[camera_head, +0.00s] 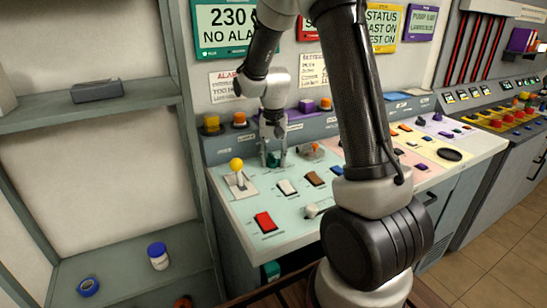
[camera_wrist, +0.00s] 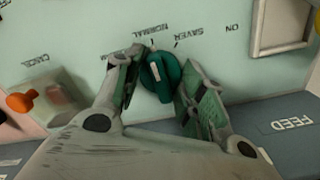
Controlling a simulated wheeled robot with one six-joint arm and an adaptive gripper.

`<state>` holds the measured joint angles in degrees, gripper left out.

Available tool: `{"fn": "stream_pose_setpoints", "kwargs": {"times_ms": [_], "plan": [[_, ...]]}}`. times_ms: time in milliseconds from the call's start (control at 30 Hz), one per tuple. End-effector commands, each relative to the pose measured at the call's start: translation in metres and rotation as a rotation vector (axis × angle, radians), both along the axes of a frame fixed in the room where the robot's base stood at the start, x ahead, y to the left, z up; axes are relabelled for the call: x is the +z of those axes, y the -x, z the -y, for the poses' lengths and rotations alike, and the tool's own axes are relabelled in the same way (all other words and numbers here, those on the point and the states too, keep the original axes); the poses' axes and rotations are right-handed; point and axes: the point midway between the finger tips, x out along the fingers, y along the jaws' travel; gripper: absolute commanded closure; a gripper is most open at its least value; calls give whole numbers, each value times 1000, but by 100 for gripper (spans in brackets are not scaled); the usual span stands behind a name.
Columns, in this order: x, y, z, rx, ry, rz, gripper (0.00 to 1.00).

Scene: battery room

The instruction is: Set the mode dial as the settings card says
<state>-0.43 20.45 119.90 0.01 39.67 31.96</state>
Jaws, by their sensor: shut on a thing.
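The mode dial (camera_wrist: 167,70) is a round green knob with a raised grip and a white mark. In the wrist view, its mark points up toward the tick by the NORMAL label, left of the SAVER tick; the labels appear upside down. My gripper (camera_wrist: 161,86) is shut on the dial, one finger on each side. In the head view, my gripper (camera_head: 274,158) reaches down to the pale green panel (camera_head: 290,235), and its fingers partly hide the dial. A white card (camera_head: 313,70) with handwriting hangs on the wall, partly behind my arm; its text is too small to read surely.
A yellow-knobbed lever (camera_head: 237,166) stands left of my gripper. A red rocker switch (camera_head: 265,222) and smaller rockers lie nearer the front. An orange-tipped toggle (camera_wrist: 20,102) is left of the dial in the wrist view. A second card (camera_head: 232,87) hangs left of my arm.

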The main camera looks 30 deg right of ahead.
Motion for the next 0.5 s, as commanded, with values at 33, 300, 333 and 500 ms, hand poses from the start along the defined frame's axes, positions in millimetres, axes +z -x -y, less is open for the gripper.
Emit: {"fn": "stream_pose_setpoints", "kwargs": {"times_ms": [33,300,333,500], "plan": [[0,0,0,19,1,1,84],[0,0,0,206,0,1,84],[0,0,0,231,0,1,84],[0,-1,0,379,0,1,84]]}}
